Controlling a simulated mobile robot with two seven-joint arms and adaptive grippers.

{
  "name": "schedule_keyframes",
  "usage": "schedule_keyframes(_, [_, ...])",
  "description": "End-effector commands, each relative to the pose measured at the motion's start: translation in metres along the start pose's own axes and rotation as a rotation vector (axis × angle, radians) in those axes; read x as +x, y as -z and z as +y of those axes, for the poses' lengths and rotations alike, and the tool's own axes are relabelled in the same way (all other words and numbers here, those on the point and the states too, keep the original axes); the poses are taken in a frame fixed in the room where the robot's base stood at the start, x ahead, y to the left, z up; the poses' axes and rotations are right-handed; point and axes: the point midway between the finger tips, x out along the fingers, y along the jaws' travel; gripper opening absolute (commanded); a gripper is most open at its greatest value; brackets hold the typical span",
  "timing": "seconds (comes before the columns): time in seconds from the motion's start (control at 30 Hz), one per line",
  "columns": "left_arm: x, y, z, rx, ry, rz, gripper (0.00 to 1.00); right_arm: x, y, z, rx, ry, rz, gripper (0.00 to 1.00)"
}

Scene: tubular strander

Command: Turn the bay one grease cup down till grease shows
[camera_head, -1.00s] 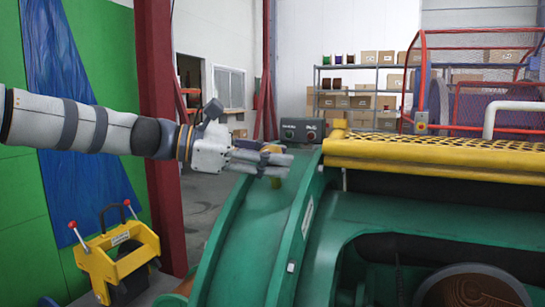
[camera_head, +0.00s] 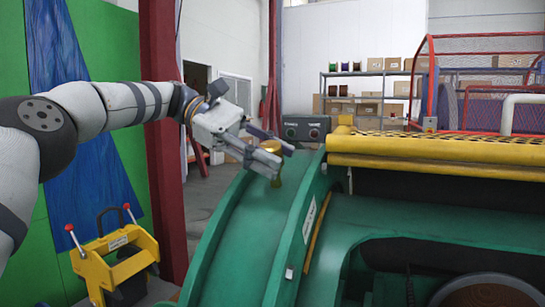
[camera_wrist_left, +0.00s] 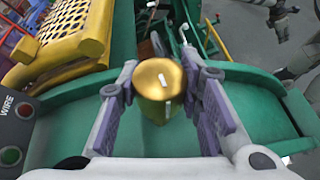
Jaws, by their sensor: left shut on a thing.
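The grease cup is a brass, rounded cup (camera_head: 275,149) on top of the green curved housing (camera_head: 232,230). In the left wrist view the cup (camera_wrist_left: 160,78) sits in the middle, between the two fingers. My left gripper (camera_head: 277,159) comes in from the left, tilted down, and is shut on the cup. Its fingers also show in the left wrist view (camera_wrist_left: 160,68), one on each side of the cup. The fingers hide part of the cup in the head view. I cannot make out any grease at the cup. My right gripper is not in view.
A dark control box (camera_head: 305,129) stands just behind the cup. A yellow perforated guard (camera_head: 430,148) lies to the right. A thin orange strip (camera_head: 317,232) shows on the green housing. A yellow device with red-tipped levers (camera_head: 115,262) stands at lower left.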

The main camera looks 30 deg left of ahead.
Motion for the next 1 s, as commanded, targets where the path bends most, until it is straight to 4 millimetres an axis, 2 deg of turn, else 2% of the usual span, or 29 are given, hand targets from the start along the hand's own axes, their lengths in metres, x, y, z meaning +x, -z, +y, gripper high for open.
schedule_keyframes(0.03, [0.0037,0.0052,-0.0018,-0.006,0.016,0.003,0.05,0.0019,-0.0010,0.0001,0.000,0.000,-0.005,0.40])
schedule_keyframes(0.47, [0.0037,0.0048,-0.0026,-0.004,0.027,0.003,0.05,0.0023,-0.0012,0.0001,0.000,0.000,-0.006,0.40])
schedule_keyframes(0.5, [0.0038,0.0049,-0.0026,-0.005,0.027,0.003,0.35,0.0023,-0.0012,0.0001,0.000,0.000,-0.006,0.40])
schedule_keyframes(0.6, [0.0035,0.0045,-0.0023,-0.004,0.025,0.002,0.54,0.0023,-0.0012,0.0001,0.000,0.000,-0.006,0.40])
schedule_keyframes(1.0, [0.0012,0.0015,-0.0011,0.001,0.017,0.001,0.54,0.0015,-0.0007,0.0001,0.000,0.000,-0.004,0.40])
